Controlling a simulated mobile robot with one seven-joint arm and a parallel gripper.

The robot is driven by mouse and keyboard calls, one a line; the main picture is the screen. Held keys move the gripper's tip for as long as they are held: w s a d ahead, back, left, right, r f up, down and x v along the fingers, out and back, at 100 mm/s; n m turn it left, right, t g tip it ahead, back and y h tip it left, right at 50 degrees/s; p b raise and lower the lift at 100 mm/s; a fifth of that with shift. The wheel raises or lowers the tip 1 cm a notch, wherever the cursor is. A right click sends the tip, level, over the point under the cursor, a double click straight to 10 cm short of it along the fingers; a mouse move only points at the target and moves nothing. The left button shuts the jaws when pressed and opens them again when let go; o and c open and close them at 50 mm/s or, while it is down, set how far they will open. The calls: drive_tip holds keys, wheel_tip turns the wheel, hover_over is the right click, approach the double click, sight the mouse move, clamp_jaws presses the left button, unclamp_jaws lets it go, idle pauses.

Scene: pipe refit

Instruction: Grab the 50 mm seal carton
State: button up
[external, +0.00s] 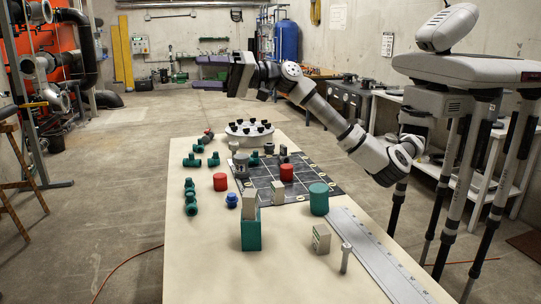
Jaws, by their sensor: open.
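Several small pale cartons stand on the long table, and their printed sizes are too small to read, so I cannot tell which is the 50 mm seal carton. Another pale carton (278,193) stands on the dark gridded mat. A third pale carton (249,203) sticks up out of a teal open-topped box.
Green pipe fittings (190,200) line the left side. A round white tray (250,137) with black knobs is at the far end. A metal ruler (375,258) lies along the right edge.

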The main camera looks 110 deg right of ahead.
drive_tip(key=s+d+r+m+t+h+b, duration=0.1)
drive_tip(key=s+d+r+m+h, duration=0.3)
drive_tip(key=d+m+h, duration=0.45)
drive_tip(key=s+d+r+m+t+h, duration=0.1)
drive_tip(key=s+d+r+m+h, duration=0.3)
drive_tip(key=d+m+h, duration=0.5)
drive_tip(key=s+d+f+m+g+h+b, duration=0.15)
drive_tip(key=s+d+f+m+g, duration=0.25)
drive_tip(key=d+m+g, duration=0.5)
drive_tip(key=s+d+f+m+g+h, duration=0.2)
drive_tip(key=s+d+f+m+g, duration=0.3)
drive_tip(key=m, duration=0.6)
drive_tip(key=m+g+y+b, duration=0.2)
drive_tip(key=m+g+y, duration=0.5)
drive_tip(key=y, duration=1.2)
hover_over(278, 184)
wheel_tip(278, 184, down, 27)
wheel_tip(278, 184, down, 8)
drive_tip(key=shift+r, duration=0.25)
drive_tip(key=shift+f+p, duration=0.55)
drive_tip(key=shift+f, duration=2.5)
drive_tip(key=c, duration=1.1)
